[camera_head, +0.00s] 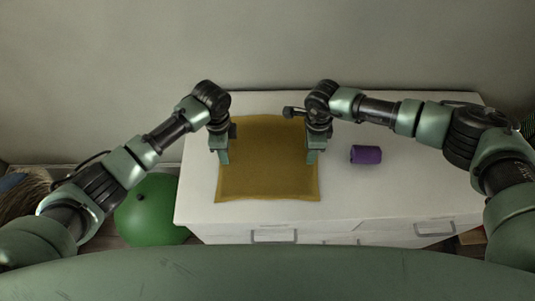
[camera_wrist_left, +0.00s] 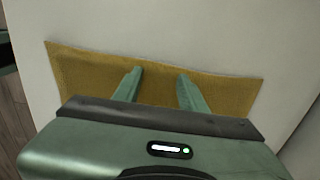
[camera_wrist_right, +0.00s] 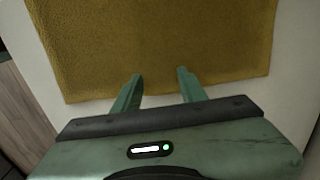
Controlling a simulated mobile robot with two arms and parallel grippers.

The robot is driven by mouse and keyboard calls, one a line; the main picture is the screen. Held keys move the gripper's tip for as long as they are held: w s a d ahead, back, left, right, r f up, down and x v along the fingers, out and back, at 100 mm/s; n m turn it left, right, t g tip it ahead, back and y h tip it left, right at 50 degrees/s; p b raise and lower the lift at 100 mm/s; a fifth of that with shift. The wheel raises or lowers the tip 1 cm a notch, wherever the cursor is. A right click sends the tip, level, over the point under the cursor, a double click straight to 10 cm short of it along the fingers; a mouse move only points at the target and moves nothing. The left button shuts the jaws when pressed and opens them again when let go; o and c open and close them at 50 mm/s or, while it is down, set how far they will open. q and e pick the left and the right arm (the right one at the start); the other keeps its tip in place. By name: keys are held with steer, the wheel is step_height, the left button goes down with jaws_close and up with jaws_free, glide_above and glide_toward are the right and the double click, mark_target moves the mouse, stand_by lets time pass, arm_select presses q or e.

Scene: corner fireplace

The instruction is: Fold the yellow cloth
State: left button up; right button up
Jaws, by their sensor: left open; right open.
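The yellow cloth (camera_head: 268,165) lies spread out flat, roughly square, on the white dresser top. My left gripper (camera_head: 222,158) is over the cloth's left edge, open and empty. In the left wrist view the cloth (camera_wrist_left: 90,75) passes behind and between the open fingers (camera_wrist_left: 158,80). My right gripper (camera_head: 315,158) is over the cloth's right edge, open and empty. In the right wrist view the cloth (camera_wrist_right: 160,35) extends beyond the fingertips (camera_wrist_right: 160,75), which are near its edge. Whether the fingers touch the cloth cannot be told.
A purple cylinder (camera_head: 366,154) lies on the white dresser (camera_head: 420,195) to the right of the cloth. A green ball (camera_head: 152,212) is on the floor left of the dresser. A wall (camera_head: 270,40) stands behind. The dresser top is clear between the cylinder and its right end.

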arm_select(q)
steer(key=shift+s, duration=0.1)
arm_select(e)
steer(key=shift+s, duration=0.1)
arm_select(q)
steer(key=shift+f, duration=0.15)
arm_select(e)
steer(key=shift+f, duration=0.1)
arm_select(q)
jaws_close()
arm_select(e)
jaws_close()
